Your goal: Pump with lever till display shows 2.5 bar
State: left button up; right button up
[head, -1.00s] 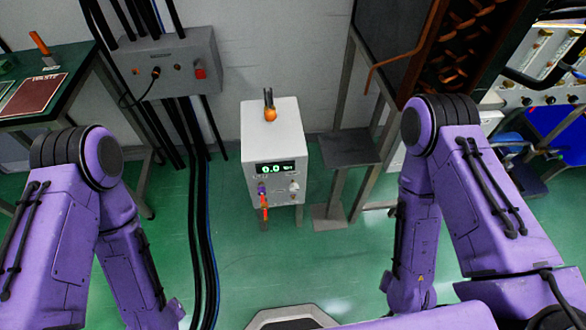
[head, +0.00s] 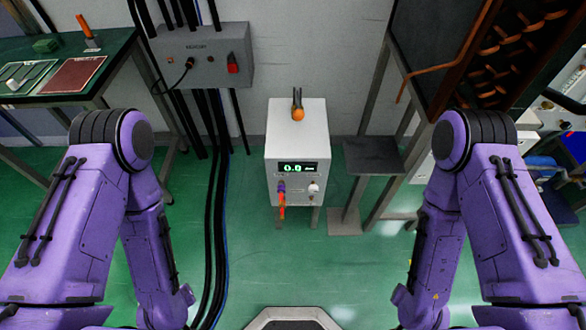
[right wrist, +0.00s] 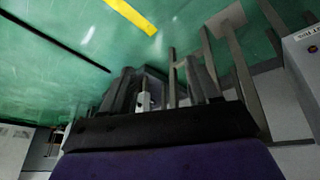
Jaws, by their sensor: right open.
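A white box-shaped unit (head: 296,145) stands on legs near the middle of the head view. Its dark display (head: 297,169) shows green digits that look like 0.0. On its top is an orange knob (head: 298,114) with two dark prongs. On its front hang a purple and orange lever-like part (head: 282,200) and a pale knob (head: 314,189). Which part is the pump lever, I cannot tell for sure. My right gripper (right wrist: 165,88) shows in the right wrist view, open, apart from the unit. My left gripper is out of sight below the head view.
A grey wall box (head: 203,58) with black cables running to the floor is left of the unit. A green-topped table (head: 70,75) stands at far left. A dark metal shelf stand (head: 373,156) is close on the unit's right. The green floor before the unit is clear.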

grip_shut()
dwell(0.5)
dwell(1.0)
